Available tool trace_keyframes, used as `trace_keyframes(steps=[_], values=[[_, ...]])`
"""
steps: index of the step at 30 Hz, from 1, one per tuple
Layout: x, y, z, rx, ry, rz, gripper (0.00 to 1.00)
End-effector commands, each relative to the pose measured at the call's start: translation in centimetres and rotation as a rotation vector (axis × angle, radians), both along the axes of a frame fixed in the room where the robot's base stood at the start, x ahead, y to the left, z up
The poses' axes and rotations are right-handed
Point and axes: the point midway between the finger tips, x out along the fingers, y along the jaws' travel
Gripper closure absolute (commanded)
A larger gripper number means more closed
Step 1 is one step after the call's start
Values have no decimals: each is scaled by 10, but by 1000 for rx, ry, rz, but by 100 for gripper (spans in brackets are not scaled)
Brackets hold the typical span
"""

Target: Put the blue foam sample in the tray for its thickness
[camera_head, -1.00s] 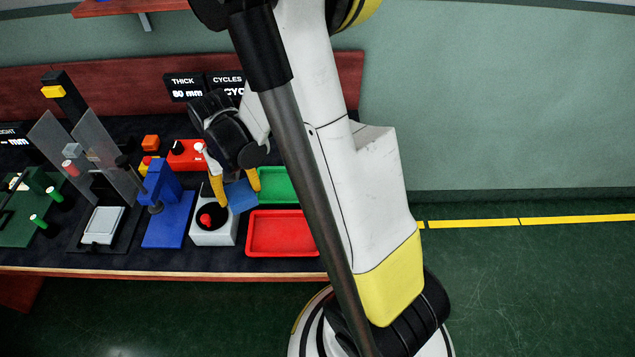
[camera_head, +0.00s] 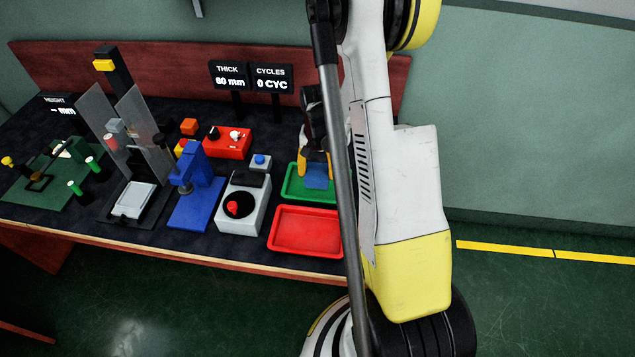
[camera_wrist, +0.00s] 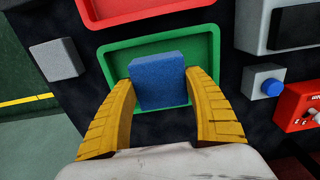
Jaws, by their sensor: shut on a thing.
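My gripper (camera_head: 315,164) has yellow fingers shut on the blue foam sample (camera_head: 317,177), over the green tray (camera_head: 291,194). In the wrist view the blue block (camera_wrist: 158,80) sits between the two fingers (camera_wrist: 160,100) and overlaps the green tray (camera_wrist: 207,44); I cannot tell whether it touches the tray floor. The red tray (camera_head: 307,231) lies in front of the green one and looks empty. The thickness display (camera_head: 230,76) reads 80 mm, though the first digit is a little blurred. My arm hides the right side of the trays.
A white device with a red knob (camera_head: 233,208) stands left of the red tray. A small grey box with a blue button (camera_head: 260,162) and a red control box (camera_head: 228,142) are left of the green tray. A grey block (camera_wrist: 57,59) shows beside the trays.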

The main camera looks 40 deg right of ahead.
Motion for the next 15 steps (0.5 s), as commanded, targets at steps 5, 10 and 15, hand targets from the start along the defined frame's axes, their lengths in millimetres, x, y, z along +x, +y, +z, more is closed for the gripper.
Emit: trace_keyframes(steps=[5,10,15], values=[[11,-9,-9,0,0,0,54],[10,-9,-30,0,0,1,54],[10,-8,-50,0,0,1,54]])
